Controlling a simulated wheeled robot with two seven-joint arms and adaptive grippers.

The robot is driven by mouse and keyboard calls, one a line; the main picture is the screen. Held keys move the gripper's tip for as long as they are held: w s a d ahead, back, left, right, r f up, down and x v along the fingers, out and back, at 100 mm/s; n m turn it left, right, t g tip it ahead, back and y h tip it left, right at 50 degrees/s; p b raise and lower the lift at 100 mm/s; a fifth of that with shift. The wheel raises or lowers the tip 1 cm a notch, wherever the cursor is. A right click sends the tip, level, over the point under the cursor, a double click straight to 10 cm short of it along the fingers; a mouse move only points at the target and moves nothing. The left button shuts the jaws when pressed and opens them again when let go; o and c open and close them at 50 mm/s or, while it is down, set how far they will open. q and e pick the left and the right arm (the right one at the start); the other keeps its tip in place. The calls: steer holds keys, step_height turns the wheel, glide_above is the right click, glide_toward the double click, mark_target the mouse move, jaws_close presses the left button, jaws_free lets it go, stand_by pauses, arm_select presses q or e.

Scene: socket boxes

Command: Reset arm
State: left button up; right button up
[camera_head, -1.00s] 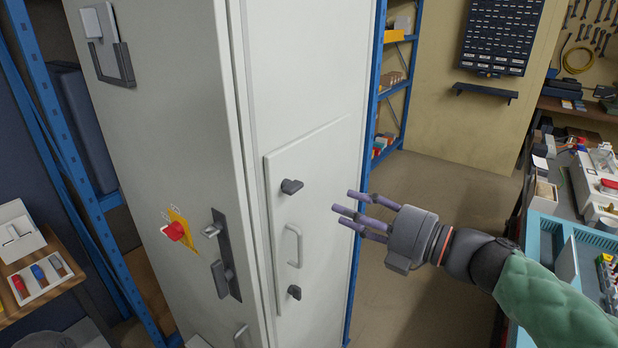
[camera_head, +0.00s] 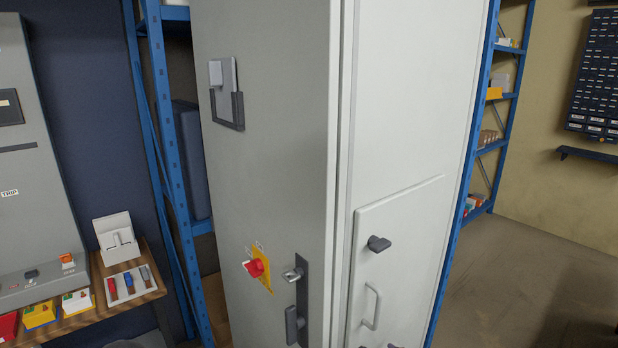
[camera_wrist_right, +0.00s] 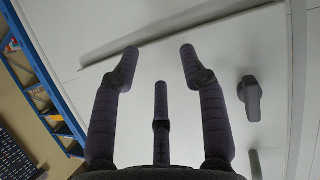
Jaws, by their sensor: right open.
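My right gripper (camera_wrist_right: 160,80) shows in the right wrist view, its three fingers spread open with nothing between them. It faces the pale cabinet panel (camera_wrist_right: 230,50), apart from the dark knob (camera_wrist_right: 250,98) at the right. My right gripper is out of the head view. My left gripper is in neither view. In the head view the tall grey cabinet (camera_head: 270,160) stands in the middle, with a red rotary switch (camera_head: 256,267) and a dark latch handle (camera_head: 292,312) on its left face.
A blue shelf rack (camera_head: 490,130) stands behind the cabinet at the right, another (camera_head: 170,130) at the left. A wooden shelf (camera_head: 130,293) with a white box (camera_head: 115,238) is at the left. The floor (camera_head: 510,290) at the right is clear.

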steer(key=s+a+f+m+g, duration=0.25)
steer(key=s+f, duration=0.25)
steer(key=f, duration=0.4)
steer(key=s+a+f+m+g+h, duration=0.1)
steer(key=s+a+f+m+g, duration=0.15)
steer(key=s+f, duration=0.45)
steer(key=s+a+f+m+g, duration=0.1)
steer(key=s+f+m+g, duration=0.25)
steer(key=f, duration=0.65)
steer(key=s+a+f+g, duration=0.3)
steer(key=s+a+f, duration=0.1)
steer(key=s, duration=0.6)
steer(key=shift+s+a+m, duration=0.2)
steer(key=shift+a+m, duration=0.25)
steer(key=shift+a, duration=0.3)
